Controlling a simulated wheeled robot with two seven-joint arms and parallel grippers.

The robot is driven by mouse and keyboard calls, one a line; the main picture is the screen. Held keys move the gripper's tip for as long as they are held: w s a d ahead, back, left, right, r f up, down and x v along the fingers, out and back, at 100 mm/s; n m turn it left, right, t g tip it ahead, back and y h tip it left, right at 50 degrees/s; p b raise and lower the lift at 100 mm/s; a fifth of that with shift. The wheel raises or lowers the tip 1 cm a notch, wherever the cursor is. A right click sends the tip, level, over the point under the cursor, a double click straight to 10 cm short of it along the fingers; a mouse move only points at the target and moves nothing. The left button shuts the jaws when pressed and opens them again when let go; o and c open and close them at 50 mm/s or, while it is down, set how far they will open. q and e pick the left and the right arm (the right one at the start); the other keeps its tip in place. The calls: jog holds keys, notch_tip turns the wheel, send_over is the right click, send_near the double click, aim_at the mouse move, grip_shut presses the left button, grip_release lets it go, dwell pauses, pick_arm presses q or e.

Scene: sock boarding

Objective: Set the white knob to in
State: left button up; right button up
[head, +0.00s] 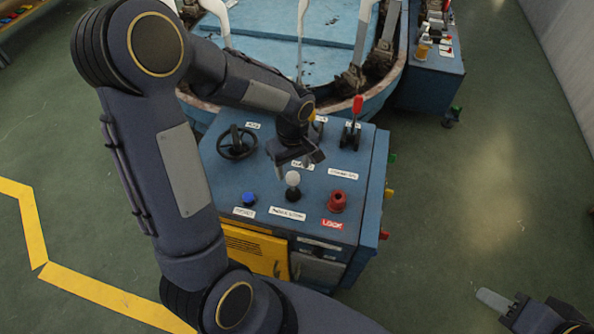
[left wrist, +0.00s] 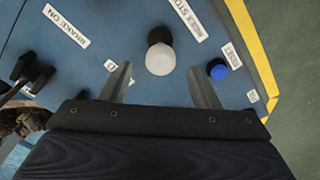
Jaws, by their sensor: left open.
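The white knob (head: 292,178) tops a short black lever on the blue control box (head: 228,180), near the middle of its top. In the left wrist view the white knob (left wrist: 160,59) shows ahead of and between my two finger tips, with its black base behind it. My left gripper (head: 302,160) is open and empty, just behind and above the knob in the head view; it also shows in the left wrist view (left wrist: 160,85). I cannot tell whether a finger touches the knob. My right gripper (head: 510,308) is at the lower right, far from the box; its finger opening is unclear.
A blue button (head: 249,199) and a red knob (head: 338,201) flank the white knob. A black handwheel (head: 237,143) and a red-handled lever (head: 356,110) stand farther back. A blue round machine (head: 280,50) is behind the box.

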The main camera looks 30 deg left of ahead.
aim_at(293, 176)
pick_arm(q)
jog(key=shift+f, duration=1.8)
jog(key=shift+c, duration=0.2)
grip_shut()
notch_tip(293, 176, down, 3)
jog(key=b, duration=0.3)
jog(key=shift+f, duration=0.1)
jog(key=shift+s, duration=0.15)
